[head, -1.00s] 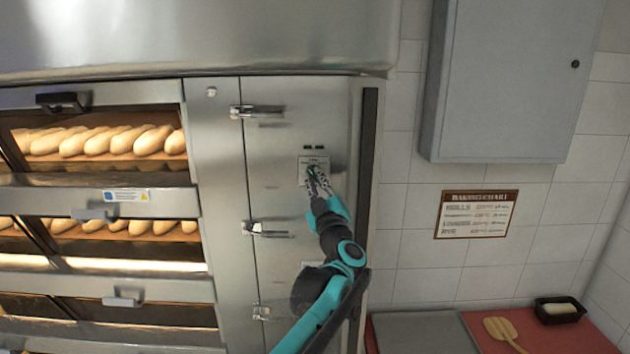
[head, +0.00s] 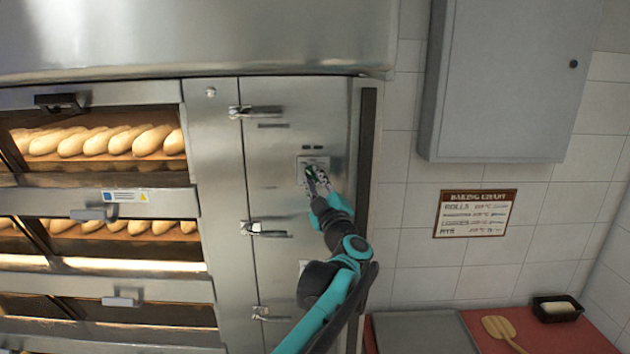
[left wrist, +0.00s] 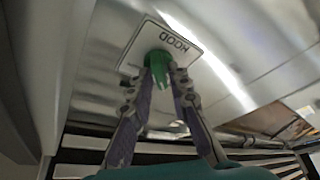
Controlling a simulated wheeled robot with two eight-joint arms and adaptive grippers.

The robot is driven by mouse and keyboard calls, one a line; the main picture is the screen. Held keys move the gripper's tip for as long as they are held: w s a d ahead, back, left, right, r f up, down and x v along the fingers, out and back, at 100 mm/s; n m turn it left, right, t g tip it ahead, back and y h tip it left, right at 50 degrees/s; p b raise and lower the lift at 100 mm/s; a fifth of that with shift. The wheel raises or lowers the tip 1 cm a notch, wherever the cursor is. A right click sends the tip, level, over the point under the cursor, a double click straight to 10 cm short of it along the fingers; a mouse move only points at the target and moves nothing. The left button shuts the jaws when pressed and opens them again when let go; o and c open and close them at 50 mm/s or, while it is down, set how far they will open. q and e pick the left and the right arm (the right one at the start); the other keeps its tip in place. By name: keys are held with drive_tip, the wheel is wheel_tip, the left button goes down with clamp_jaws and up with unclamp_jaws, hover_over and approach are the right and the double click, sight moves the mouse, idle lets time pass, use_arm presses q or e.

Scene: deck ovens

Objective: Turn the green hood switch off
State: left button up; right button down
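The green hood switch (left wrist: 158,62) is a green knob on a small light plate (left wrist: 188,50) marked HOOD, seen in the left wrist view. In the head view this plate (head: 314,160) is on the steel panel to the right of the oven decks, and the switch is mostly hidden by my gripper. My left gripper (head: 314,176) is at the plate. In the left wrist view its two fingertips (left wrist: 160,78) are on either side of the green knob and look closed on it. My right gripper is not in view.
Oven decks with loaves (head: 110,140) are on the left. Door latches (head: 262,229) stick out from the panel left of my gripper. A grey wall cabinet (head: 505,85) and a baking chart (head: 475,213) are on the right, above a red counter (head: 555,338) with a wooden paddle.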

use_arm(q)
drive_tip(key=shift+o, duration=0.3)
drive_tip(key=shift+s, duration=0.1)
drive_tip(key=shift+s+d+f, duration=0.1)
drive_tip(key=shift+s, duration=0.1)
drive_tip(key=v, duration=1.1)
drive_tip(key=shift+s, duration=0.25)
drive_tip(key=shift+f, duration=0.1)
